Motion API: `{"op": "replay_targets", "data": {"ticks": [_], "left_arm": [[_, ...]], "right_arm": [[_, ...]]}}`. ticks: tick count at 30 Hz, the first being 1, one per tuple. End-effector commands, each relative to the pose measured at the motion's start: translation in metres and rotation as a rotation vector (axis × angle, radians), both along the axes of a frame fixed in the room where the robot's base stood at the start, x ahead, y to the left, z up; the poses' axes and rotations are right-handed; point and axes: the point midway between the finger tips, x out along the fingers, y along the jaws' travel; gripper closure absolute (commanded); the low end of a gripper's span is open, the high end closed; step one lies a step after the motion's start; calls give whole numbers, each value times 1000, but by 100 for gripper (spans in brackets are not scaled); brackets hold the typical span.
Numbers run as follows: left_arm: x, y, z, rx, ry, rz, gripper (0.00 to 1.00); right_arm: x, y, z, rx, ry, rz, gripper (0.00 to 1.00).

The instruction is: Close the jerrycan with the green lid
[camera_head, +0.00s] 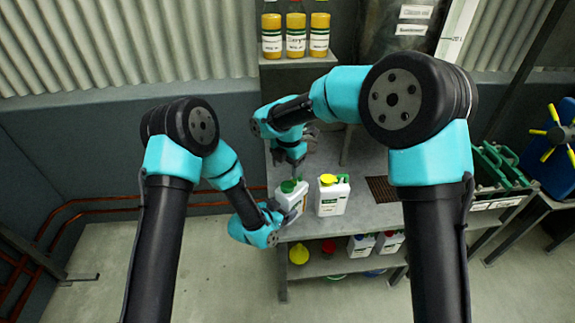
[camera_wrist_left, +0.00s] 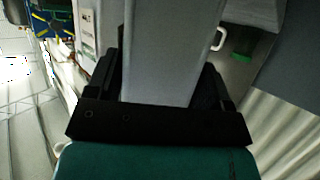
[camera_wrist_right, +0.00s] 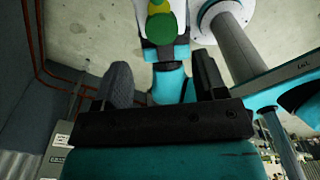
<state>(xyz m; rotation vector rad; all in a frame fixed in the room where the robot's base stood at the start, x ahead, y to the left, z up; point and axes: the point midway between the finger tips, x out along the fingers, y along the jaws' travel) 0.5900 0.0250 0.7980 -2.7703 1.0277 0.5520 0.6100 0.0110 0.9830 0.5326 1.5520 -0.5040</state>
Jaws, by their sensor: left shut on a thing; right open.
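A white jerrycan (camera_head: 292,201) stands, slightly tilted, at the front edge of the grey bench. The green lid (camera_head: 288,186) shows at its top; whether it is fully seated cannot be told. My left gripper (camera_head: 268,218) is shut on the jerrycan body from the left. In the left wrist view the pale body (camera_wrist_left: 160,50) fills the space between the fingers. My right gripper (camera_head: 291,160) is open and empty above and behind the lid. In the right wrist view the green lid (camera_wrist_right: 160,27) lies beyond the spread fingers, apart from them.
A second white jerrycan (camera_head: 333,199) with a yellow lid (camera_head: 328,180) stands close to the right. A drain grate (camera_head: 382,189) and green crates (camera_head: 495,165) are farther right. Bottles (camera_head: 296,35) stand on the shelf behind. A lower shelf holds more containers.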

Motion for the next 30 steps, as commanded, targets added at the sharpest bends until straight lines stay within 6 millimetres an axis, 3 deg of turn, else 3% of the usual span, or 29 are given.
{"op": "replay_targets", "data": {"ticks": [18,30], "left_arm": [[1,0,1,-1,-3,1,92],[1,0,1,-2,-4,1,92]], "right_arm": [[-3,2,-71,-2,3,0,35],[-3,2,-78,0,0,-1,35]]}}
